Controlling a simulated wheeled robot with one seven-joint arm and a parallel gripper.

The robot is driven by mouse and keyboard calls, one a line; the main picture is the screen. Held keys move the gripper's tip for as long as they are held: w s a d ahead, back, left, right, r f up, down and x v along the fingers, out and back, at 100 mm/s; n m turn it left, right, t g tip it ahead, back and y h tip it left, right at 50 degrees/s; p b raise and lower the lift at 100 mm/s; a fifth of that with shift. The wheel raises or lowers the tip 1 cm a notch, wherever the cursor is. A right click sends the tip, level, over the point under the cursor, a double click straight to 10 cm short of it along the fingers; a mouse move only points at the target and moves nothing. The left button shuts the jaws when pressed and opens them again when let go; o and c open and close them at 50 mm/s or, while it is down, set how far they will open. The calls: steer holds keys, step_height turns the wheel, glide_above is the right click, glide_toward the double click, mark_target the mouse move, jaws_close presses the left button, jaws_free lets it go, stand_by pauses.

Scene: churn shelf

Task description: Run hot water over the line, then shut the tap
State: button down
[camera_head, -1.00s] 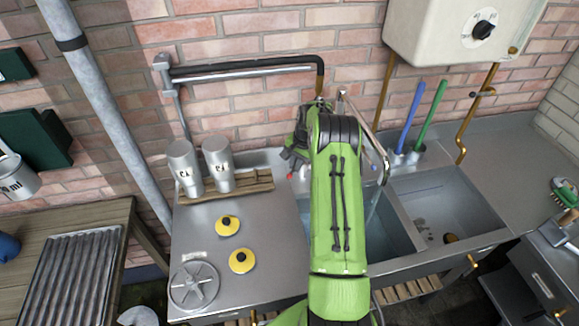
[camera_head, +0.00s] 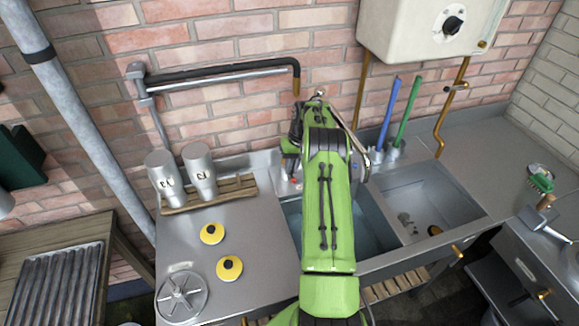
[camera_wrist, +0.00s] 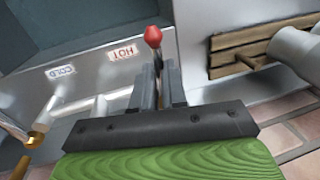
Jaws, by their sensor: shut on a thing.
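My gripper (camera_wrist: 158,85) is shut on the hot tap lever, whose red ball end (camera_wrist: 153,37) sticks out past the fingers in the wrist view. The HOT label (camera_wrist: 123,53) is just left of the fingers, and the COLD label (camera_wrist: 61,71) lies further left. In the head view my green arm reaches over the sink and hides my gripper and most of the tap. The curved spout (camera_head: 352,140) shows right of the arm, above the left basin (camera_head: 369,232). I cannot make out a water stream now.
A black-covered pipe (camera_head: 222,71) runs along the brick wall. Two metal canisters (camera_head: 200,170) stand on a wooden rack, with two yellow discs (camera_head: 212,233) in front. Blue (camera_head: 388,112) and green (camera_head: 408,112) handles stand behind the right basin (camera_head: 436,200). A white heater (camera_head: 400,25) hangs above.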

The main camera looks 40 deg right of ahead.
stand_by(0.5)
steer(key=c, duration=1.2)
jaws_free()
steer(key=shift+d, duration=0.1)
steer(key=shift+o, duration=0.2)
step_height(320, 180, up, 16)
steer(key=s+d+p, duration=0.1)
steer(key=d+p, duration=0.1)
steer(key=p, duration=0.1)
steer(key=shift+s+d+f, duration=0.2)
steer(key=shift+d+f, duration=0.05)
steer(key=shift+d, duration=0.1)
